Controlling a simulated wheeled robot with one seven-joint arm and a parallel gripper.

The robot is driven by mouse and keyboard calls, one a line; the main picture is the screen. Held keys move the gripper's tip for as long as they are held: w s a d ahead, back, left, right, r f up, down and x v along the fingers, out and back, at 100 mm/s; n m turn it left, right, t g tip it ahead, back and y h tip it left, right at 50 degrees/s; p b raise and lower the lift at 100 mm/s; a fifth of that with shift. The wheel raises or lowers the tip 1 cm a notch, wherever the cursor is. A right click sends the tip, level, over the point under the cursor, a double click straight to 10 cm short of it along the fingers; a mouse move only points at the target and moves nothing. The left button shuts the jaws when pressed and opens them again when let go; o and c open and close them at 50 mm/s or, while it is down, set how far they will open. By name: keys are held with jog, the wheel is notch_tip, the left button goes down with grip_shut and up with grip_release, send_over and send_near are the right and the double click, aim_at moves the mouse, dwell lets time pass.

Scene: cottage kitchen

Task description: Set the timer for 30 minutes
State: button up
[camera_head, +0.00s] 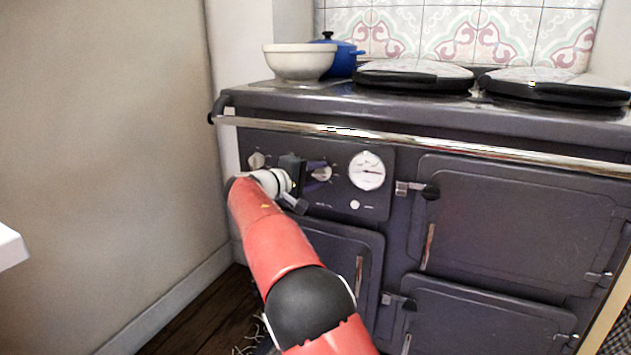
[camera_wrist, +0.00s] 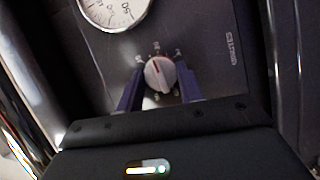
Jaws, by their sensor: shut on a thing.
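The timer knob (camera_wrist: 160,74) is a small white dial with a red mark, set on the dark stove panel with printed marks around it. In the wrist view the word by it seems to read "minutes", turned on its side. My gripper (camera_wrist: 158,92) has its two purple fingers on either side of the knob and is shut on it. The exact setting is too small to read.
A chrome rail (camera_head: 400,138) runs above the panel. A white bowl (camera_head: 298,62) and blue pot (camera_head: 345,56) stand on the stove top.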

jog(key=m+y+b, duration=0.1)
jog(key=m, duration=0.1)
jog(key=m+y+b, duration=0.1)
jog(key=m+b, duration=0.1)
jog(key=m, duration=0.1)
jog(key=shift+d+y, duration=0.15)
jog(key=shift+y, duration=0.25)
jog(key=shift+s+d+m+y+b, duration=0.1)
jog(key=shift+m+y+b, duration=0.6)
jog(key=shift+m+b, duration=0.45)
jog(key=shift+d+r+m+y+b, duration=0.1)
jog(key=shift+m+y+b, duration=0.2)
jog(key=shift+m+y, duration=0.6)
jog(key=o, duration=1)
jog(key=shift+r, duration=0.1)
jog(key=v, duration=0.7)
jog(key=shift+s, duration=0.35)
